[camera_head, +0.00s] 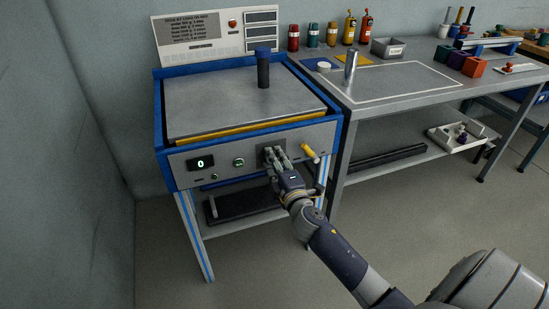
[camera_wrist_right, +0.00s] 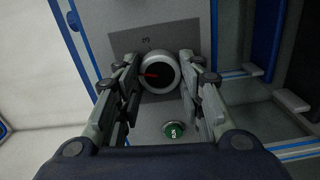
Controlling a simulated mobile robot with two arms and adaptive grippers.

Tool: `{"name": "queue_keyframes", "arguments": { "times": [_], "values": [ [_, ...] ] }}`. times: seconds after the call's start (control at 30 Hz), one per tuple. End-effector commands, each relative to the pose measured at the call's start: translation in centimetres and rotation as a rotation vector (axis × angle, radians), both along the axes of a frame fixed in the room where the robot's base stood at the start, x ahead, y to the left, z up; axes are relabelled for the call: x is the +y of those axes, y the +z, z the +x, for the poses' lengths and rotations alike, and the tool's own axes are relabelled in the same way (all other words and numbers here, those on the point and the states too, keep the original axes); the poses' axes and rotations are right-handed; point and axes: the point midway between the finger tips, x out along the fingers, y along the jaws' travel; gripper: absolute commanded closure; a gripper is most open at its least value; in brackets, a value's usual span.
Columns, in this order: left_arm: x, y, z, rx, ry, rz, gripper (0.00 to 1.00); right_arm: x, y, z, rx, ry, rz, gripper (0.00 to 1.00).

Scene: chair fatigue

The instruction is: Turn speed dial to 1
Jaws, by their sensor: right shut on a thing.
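The speed dial (camera_wrist_right: 158,73) is a round knob with a pale rim, a dark face and a red mark, on a grey plate in the right wrist view. A "3" is printed on the plate beyond it. My right gripper (camera_wrist_right: 158,82) is shut on the dial, with a finger on each side. In the head view, my right gripper (camera_head: 273,157) is at the front panel (camera_head: 221,172) of the blue-framed machine and hides the dial. The panel's display (camera_head: 201,162) reads 0. My left gripper is not in view.
A green button (camera_head: 239,162) sits left of my right gripper; it also shows in the wrist view (camera_wrist_right: 173,130). A yellow handle (camera_head: 309,152) is close on the right. A dark cylinder (camera_head: 263,70) stands on the machine top. A workbench (camera_head: 410,83) with bottles and blocks adjoins on the right.

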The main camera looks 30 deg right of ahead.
Motion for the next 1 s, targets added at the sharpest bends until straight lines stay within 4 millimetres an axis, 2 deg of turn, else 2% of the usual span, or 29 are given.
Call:
{"name": "queue_keyframes", "arguments": {
  "times": [0.5,0.8,1.0],
  "values": [
    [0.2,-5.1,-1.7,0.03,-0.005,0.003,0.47,0.1,-0.1,0.0,0.111,0.003,-0.455,0.88],
    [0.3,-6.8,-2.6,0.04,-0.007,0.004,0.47,0.0,-0.2,0.0,0.152,0.002,-0.629,0.88],
    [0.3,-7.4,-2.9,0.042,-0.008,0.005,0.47,0.0,-0.2,0.0,0.167,0.002,-0.685,0.88]
  ]
}}
